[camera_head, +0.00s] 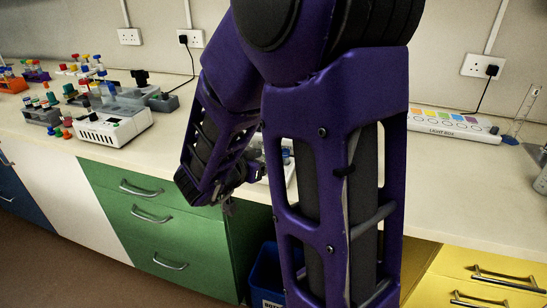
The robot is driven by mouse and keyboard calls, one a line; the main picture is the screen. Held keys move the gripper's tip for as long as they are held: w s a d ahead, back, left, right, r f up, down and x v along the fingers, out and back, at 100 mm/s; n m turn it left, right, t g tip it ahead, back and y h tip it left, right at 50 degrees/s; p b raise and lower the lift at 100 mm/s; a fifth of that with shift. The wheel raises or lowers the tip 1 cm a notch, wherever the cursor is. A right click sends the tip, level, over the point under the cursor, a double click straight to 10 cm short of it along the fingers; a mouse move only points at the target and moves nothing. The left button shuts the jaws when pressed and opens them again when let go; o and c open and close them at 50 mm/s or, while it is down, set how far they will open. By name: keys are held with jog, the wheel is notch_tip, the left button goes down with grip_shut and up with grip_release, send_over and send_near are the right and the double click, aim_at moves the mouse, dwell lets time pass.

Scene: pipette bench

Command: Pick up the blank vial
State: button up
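My gripper (229,207) shows small and dark at the lower end of my purple arm, near the front edge of the bench. Its fingers are too small and shadowed to tell open from shut. I cannot pick out the blank vial. Several small vials with coloured caps stand in racks (40,115) at the left of the bench, too small to read any label. A pale tray or device (290,172) with small items is mostly hidden behind my arm, and its contents cannot be made out.
A white bench device (114,128) and a grey block (164,102) stand on the left. A light box (450,124) lies at the back right, with glassware (524,110) beside it. The pale bench top (450,180) is clear at right. A blue bin (266,275) stands below.

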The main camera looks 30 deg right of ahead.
jog(key=b+x, duration=0.1)
jog(key=x, duration=0.8)
jog(key=shift+w+b, duration=0.15)
jog(key=shift+b, duration=0.25)
grip_shut()
